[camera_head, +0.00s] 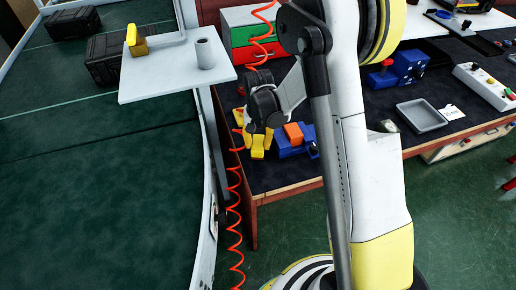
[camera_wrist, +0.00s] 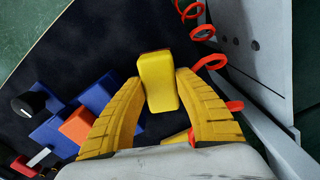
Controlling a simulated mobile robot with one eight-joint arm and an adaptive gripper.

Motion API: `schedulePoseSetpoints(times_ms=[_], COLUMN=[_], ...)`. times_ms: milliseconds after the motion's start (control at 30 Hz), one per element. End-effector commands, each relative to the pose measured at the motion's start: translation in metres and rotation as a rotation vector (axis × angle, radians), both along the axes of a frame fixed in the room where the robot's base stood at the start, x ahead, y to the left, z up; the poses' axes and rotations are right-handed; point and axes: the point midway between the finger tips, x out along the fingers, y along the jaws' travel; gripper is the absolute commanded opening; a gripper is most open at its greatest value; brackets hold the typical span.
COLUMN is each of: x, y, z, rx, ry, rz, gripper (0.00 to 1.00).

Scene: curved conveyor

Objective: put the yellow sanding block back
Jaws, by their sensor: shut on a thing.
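The yellow sanding block (camera_wrist: 157,80) sits between the tips of my gripper (camera_wrist: 159,92) in the wrist view. Both yellow fingers press on its sides, and the block sticks out past the tips. In the head view my gripper (camera_head: 257,144) points down over the dark bench top, at its left edge, beside a blue tool with an orange block (camera_head: 293,132). The held block is hard to tell apart from the yellow fingers there.
A white shelf (camera_head: 175,78) over the conveyor (camera_head: 90,185) bears a yellow-ended item (camera_head: 136,41) and a grey cup (camera_head: 204,53). A red coiled hose (camera_head: 235,183) hangs close by my gripper. A grey tray (camera_head: 421,115) lies further right on the bench.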

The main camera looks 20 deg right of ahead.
Motion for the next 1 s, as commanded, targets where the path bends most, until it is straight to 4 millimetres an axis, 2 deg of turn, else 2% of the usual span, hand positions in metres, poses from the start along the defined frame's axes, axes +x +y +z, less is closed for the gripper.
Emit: schedulePoseSetpoints(times_ms=[33,67,433,467,500,533,867,1000], x=[0.0,0.0,0.0,0.0,0.0,0.0,0.0,0.0], y=[0.0,0.0,0.0,0.0,0.0,0.0,0.0,0.0], z=[-0.012,-0.014,-0.017,-0.017,-0.016,-0.016,-0.013,0.005], rx=[0.0,0.0,0.0,0.0,0.0,0.0,0.0,0.0], ry=[0.0,0.0,0.0,0.0,0.0,0.0,0.0,0.0], rz=[0.0,0.0,0.0,0.0,0.0,0.0,0.0,0.0], gripper=[0.0,0.0,0.0,0.4,0.53,0.57,0.57,0.57])
